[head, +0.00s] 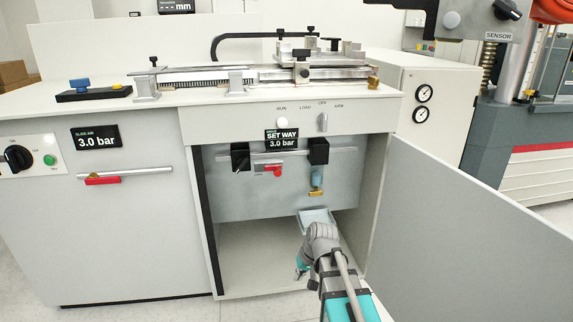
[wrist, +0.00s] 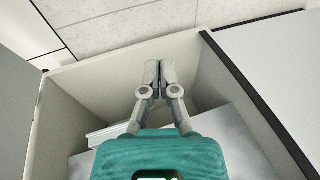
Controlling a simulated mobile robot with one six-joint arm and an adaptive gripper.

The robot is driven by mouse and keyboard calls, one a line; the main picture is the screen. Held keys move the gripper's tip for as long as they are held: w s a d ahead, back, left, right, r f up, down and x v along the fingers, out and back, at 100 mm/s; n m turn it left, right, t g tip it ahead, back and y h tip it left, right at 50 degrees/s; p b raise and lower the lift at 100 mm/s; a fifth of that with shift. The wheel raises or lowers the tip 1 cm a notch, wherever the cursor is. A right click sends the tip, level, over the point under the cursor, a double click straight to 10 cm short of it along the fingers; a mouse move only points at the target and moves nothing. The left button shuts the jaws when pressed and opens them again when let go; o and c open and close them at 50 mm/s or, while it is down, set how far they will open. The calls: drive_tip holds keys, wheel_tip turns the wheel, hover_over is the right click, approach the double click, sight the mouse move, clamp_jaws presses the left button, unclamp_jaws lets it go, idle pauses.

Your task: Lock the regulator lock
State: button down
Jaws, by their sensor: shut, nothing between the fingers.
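The regulator assembly hangs in the open cabinet in the head view: a horizontal pipe between two black blocks (head: 240,157), with a red lever (head: 272,169) below its display and a blue-grey bowl with a brass end (head: 317,192) at right. I cannot tell for sure which part is the regulator lock. My gripper (wrist: 158,68) is shut and empty in the wrist view, its fingers together inside the cabinet space. In the head view my arm reaches to the cabinet's lower opening, below the regulator and apart from it; the fingertips are not clear there. The wrist view shows no regulator part.
The cabinet door (head: 465,215) stands open to the right. A pale blue tray (head: 316,219) is inside, close behind my wrist. The display (head: 282,140) reads SET WAY 3.0 bar. A left panel has another red lever (head: 103,180). The lower left cabinet interior is clear.

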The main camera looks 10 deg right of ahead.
drive_tip(key=w+d+r+m+t+y+p, duration=0.2)
drive_tip(key=w+d+r+t+p, duration=0.2)
drive_tip(key=w+r, duration=0.7)
drive_tip(key=w+d+r+m+t+y+p, duration=0.3)
drive_tip(key=w+d+r+t+p, duration=0.2)
drive_tip(key=w+r, duration=0.7)
drive_tip(key=w+d+p, duration=0.1)
drive_tip(key=w+d, duration=0.1)
drive_tip(key=w, duration=0.2)
drive_tip(key=shift+d+r+m+y+p, duration=0.3)
drive_tip(key=shift+d+p, duration=0.1)
drive_tip(key=shift+f, duration=0.1)
drive_tip(key=s+a+b+x, duration=0.2)
drive_tip(key=b+x, duration=0.3)
drive_tip(key=x, duration=0.7)
drive_tip(key=shift+w+a+f, duration=0.2)
drive_tip(key=shift+w+f, duration=0.1)
drive_tip(key=shift+f, duration=0.15)
